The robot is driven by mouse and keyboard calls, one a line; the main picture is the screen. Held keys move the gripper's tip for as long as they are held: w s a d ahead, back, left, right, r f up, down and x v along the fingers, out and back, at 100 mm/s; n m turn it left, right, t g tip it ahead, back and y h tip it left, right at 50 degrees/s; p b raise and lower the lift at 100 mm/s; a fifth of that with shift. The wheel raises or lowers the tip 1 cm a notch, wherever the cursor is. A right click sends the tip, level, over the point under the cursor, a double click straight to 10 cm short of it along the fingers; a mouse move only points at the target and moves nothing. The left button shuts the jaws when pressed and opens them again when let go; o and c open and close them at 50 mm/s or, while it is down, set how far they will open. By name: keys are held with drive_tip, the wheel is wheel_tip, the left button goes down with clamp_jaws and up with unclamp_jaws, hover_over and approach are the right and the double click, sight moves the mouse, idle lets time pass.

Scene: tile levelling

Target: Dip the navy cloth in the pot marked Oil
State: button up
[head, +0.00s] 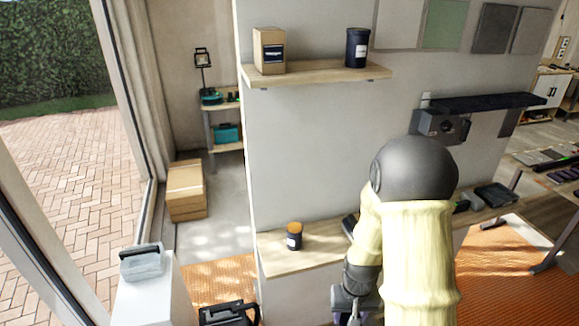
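A small dark pot with an orange top and a pale label (294,237) stands upright on the light wooden bench (275,258), near its left end. Its label is too small to read. My gripper (352,312) is at the bottom of the head view, below and to the right of this pot and apart from it. The gripper is partly cut off by the frame edge, and I cannot tell whether its fingers are open or shut. I cannot make out a navy cloth; my arm hides part of the bench.
A shelf (320,74) above holds a cardboard box (269,51) and a dark canister (357,48). A grey box with a handle (142,262) sits on a white stand at left. A black case (227,314) is at the bottom. Bench space beside the pot is clear.

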drive_tip(key=shift+s+r, duration=0.15)
drive_tip(key=shift+s, duration=0.55)
drive_tip(key=shift+s+r, duration=0.15)
drive_tip(key=shift+s, duration=0.55)
